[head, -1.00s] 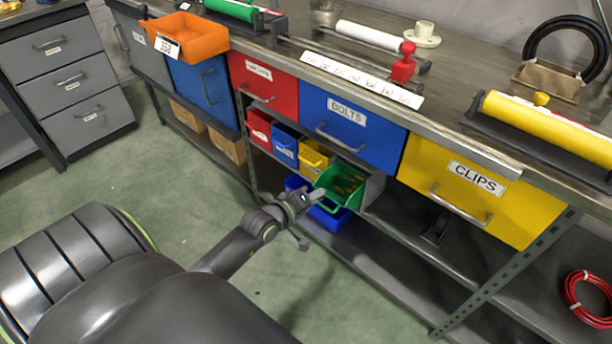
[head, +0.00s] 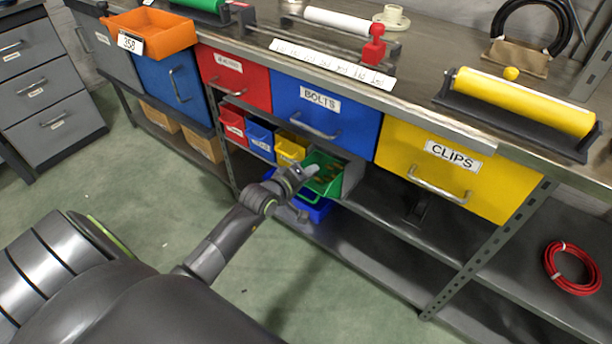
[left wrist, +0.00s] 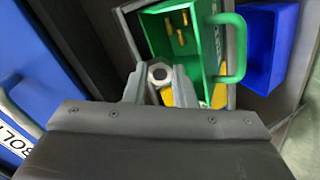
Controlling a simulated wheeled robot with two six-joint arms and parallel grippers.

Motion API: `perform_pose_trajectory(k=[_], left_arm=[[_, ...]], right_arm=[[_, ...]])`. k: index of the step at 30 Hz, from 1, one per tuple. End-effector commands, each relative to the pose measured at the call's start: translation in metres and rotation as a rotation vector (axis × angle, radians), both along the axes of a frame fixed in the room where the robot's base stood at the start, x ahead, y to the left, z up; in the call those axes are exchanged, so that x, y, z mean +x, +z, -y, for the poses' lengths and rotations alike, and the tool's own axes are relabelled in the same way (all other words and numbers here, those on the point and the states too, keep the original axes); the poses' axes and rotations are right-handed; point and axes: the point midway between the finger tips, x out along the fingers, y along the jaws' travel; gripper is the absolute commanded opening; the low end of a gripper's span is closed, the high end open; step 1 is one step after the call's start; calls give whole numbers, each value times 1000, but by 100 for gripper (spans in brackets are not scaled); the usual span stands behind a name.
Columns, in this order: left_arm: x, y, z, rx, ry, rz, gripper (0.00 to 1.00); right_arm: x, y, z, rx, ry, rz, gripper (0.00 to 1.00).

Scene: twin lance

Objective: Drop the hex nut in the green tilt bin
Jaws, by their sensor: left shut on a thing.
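The green tilt bin (head: 339,186) is tipped out of the lower rack under the bench, and small brass-coloured pieces lie in it. It also shows in the left wrist view (left wrist: 212,55), with its green handle at the right. My left gripper (head: 310,170) is at the bin's front left, its fingertips over the opening in the head view. In the left wrist view the fingers (left wrist: 160,82) are shut on a grey hex nut (left wrist: 159,72), which shows its round hole. The nut is too small to make out in the head view. My right gripper is not in view.
Yellow (head: 290,149), blue (head: 260,139) and red (head: 232,125) small bins stand left of the green one. A blue bin (head: 314,209) sits below it. Larger drawers, including the blue BOLTS drawer (head: 337,126), hang above. Green floor lies open in front.

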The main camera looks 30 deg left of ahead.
Motion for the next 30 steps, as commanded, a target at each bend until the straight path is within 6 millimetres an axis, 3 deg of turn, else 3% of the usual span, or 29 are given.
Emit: perform_pose_trajectory(k=[2,3,8,20,25,30], left_arm=[[0,0,0,0,0,0,2],[0,0,0,0,0,0,28],[0,0,0,0,0,1,48],[-7,3,-1,1,0,-1,49],[-33,14,-3,3,0,-2,49],[-70,28,-6,3,0,-3,49]], right_arm=[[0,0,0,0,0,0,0],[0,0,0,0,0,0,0],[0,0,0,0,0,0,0],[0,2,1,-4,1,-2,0],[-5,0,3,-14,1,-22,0],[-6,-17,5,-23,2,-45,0]])
